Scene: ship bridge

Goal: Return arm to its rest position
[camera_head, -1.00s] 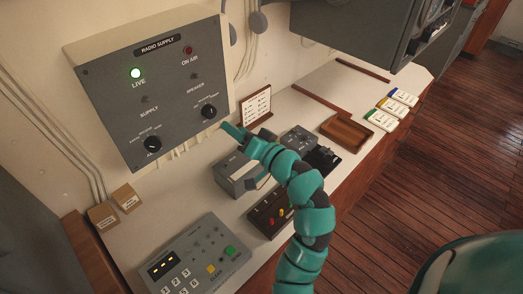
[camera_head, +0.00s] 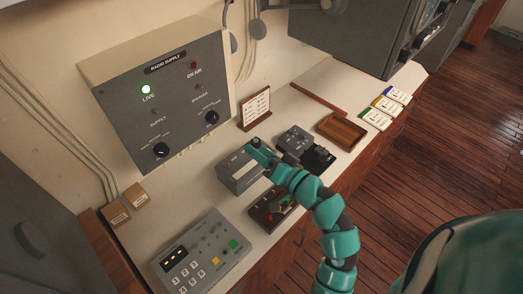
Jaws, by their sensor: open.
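My teal arm reaches up from the bottom right over the counter. My gripper (camera_head: 262,150) is in front of the radio supply panel and over the grey box (camera_head: 238,172). I cannot tell its height above the box. It holds nothing that I can see. The radio supply panel (camera_head: 180,105) is on the wall at the upper left, with its green LIVE light lit and its ON AIR light dark red.
A grey keypad unit (camera_head: 202,256) and a dark box with coloured knobs (camera_head: 268,208) lie near the counter's front edge. A card stand (camera_head: 255,108), a wooden tray (camera_head: 342,130) and coloured cards (camera_head: 385,108) stand farther back. Wooden floor (camera_head: 440,160) is open at right.

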